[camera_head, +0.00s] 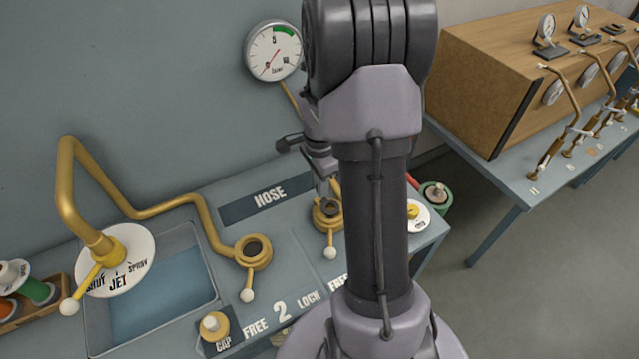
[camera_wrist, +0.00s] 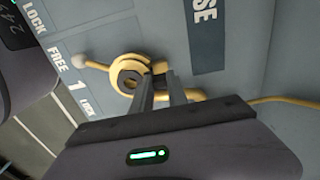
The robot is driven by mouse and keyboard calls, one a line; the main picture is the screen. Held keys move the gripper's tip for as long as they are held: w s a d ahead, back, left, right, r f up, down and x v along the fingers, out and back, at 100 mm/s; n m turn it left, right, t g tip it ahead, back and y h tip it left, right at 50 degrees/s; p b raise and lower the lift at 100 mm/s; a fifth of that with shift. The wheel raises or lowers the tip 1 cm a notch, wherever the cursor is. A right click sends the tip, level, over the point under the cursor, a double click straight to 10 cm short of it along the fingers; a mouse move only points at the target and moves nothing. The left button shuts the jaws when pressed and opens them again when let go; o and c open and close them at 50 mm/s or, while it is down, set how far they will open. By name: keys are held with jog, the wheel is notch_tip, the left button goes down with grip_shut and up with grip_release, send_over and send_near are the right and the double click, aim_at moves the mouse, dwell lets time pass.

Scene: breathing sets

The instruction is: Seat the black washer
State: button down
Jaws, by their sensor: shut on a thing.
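My gripper (camera_head: 327,183) is low over the right brass coupling (camera_head: 327,218) on the blue-grey bench. In the wrist view my two fingers (camera_wrist: 161,82) are close together beside the mouth of that coupling (camera_wrist: 120,65). The coupling's round opening shows a brownish ring with a dark centre. The left brass coupling (camera_head: 253,262) has a dark opening and a white-knobbed lever.
A bent brass pipe (camera_head: 150,212) rises on the left beside a blue basin (camera_head: 160,300). A gauge (camera_head: 273,50) is on the wall behind my arm. A capped post (camera_head: 214,325) stands in front. A second bench (camera_head: 540,190) with a wooden box (camera_head: 480,80) is at right.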

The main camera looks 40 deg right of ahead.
jog(key=shift+f+b, duration=0.85)
jog(key=shift+f, duration=0.2)
jog(key=c, duration=1.2)
grip_release()
jog(key=shift+c, duration=0.2)
jog(key=shift+r, duration=0.1)
notch_tip(320, 180, up, 17)
jog(key=p, duration=0.6)
jog(key=shift+r, duration=0.2)
